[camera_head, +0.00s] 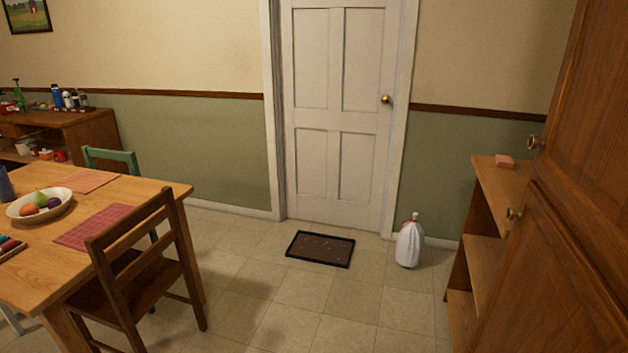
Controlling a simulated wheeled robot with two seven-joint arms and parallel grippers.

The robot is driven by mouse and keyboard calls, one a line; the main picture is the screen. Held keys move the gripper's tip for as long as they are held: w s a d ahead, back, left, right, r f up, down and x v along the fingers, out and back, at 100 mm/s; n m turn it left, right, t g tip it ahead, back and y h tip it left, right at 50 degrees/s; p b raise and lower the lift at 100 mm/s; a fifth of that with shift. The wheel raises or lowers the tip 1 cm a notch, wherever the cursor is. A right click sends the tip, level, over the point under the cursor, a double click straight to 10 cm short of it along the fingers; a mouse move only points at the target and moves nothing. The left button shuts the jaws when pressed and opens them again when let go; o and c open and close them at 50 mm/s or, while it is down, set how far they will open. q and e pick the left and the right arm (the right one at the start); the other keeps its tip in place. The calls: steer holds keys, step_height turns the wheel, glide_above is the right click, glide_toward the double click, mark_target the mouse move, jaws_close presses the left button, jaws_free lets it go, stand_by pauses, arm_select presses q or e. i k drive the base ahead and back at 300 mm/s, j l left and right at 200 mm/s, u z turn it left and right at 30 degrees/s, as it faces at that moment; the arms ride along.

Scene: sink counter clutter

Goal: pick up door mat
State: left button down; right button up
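The door mat (321,248) lies flat on the tiled floor just in front of the closed white door (338,120). It is a brown rectangle with a black border and a few light specks on it. Nothing covers it. Neither of my grippers shows in the head view.
A wooden chair (140,265) and table (150,190) fill the left. A wooden shelf (485,205) and tall cabinet (560,250) stand at the right. The floor (300,310) before the mat is clear.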

mark_target(316, 253)
steer(key=i+u, duration=0.35)
steer(key=i, duration=1.8)
